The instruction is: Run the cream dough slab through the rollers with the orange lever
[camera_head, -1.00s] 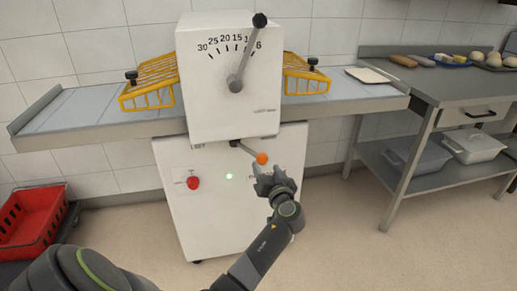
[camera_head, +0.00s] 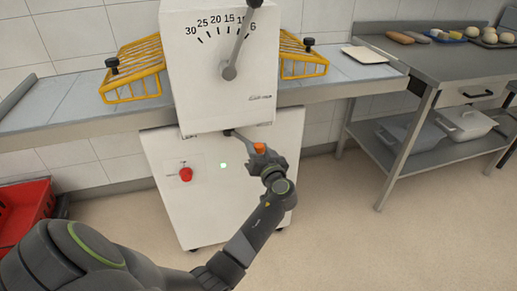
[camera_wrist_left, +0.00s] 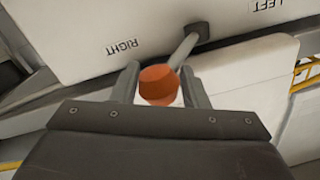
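The orange lever knob (camera_head: 259,148) sits on a short metal rod under the white roller machine head (camera_head: 217,70). My left gripper (camera_head: 265,157) is at the knob. In the left wrist view the orange knob (camera_wrist_left: 158,85) lies between the two fingers of my left gripper (camera_wrist_left: 160,88). The fingers look open around it; firm contact is not clear. The cream dough slab (camera_head: 364,54) lies flat on the right-hand table of the machine, beyond the yellow guard. The rollers are hidden inside the head. My right gripper is not in view.
Yellow wire guards (camera_head: 135,72) flank the head. A tall dial lever (camera_head: 236,45) points near the low end of the scale. A red knob (camera_head: 186,174) and green light are on the machine's front. A red crate (camera_head: 25,215) stands left, a steel bench (camera_head: 440,62) right.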

